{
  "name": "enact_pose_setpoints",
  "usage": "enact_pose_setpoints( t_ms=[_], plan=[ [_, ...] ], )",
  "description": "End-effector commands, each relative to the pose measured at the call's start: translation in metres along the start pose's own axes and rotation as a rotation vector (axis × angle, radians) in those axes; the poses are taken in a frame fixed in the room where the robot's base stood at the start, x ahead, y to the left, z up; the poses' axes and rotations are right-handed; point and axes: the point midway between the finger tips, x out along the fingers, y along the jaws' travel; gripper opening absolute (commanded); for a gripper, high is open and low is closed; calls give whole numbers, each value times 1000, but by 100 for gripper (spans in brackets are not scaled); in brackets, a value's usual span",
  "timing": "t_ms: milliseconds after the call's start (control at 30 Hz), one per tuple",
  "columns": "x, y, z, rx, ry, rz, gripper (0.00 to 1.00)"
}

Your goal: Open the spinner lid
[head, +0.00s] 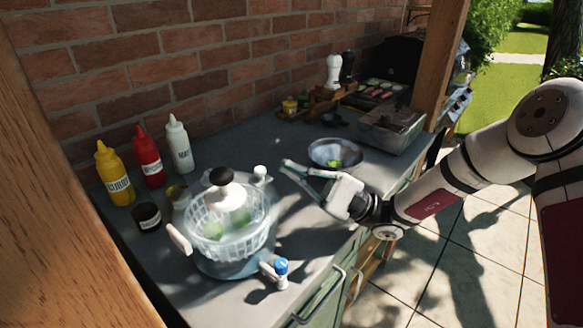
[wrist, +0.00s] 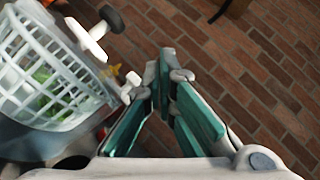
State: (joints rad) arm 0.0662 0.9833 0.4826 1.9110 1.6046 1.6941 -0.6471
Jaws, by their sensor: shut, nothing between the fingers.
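The salad spinner (head: 230,236) stands on the counter, with a white slotted basket and green leaves inside. A white piece with a black knob (head: 221,177) sits at its top; I cannot tell how the lid is seated. White handle-like parts stick out around it, one with a blue cap (head: 281,267). My gripper (head: 288,168) is to the right of the spinner, apart from it, shut and empty. In the wrist view the teal fingers (wrist: 168,62) converge at their tips. The basket (wrist: 50,75) and the knob piece (wrist: 88,38) lie to their left.
Yellow (head: 114,176), red (head: 150,158) and white (head: 179,145) bottles and a dark jar (head: 147,217) stand left of the spinner by the brick wall. The counter's front right is mostly clear.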

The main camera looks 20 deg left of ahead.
Motion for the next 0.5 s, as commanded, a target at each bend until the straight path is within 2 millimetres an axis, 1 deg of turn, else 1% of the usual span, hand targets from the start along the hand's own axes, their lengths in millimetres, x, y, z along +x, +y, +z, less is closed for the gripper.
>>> enact_pose_setpoints(
  t_ms=[33,300,367,500],
  plan=[
    [12,0,1,0,-3,3,0],
    [65,0,1,0,-3,3,0],
    [76,1,2,0,-4,3,0],
    [89,0,18,-1,-2,3,0]
  ],
)
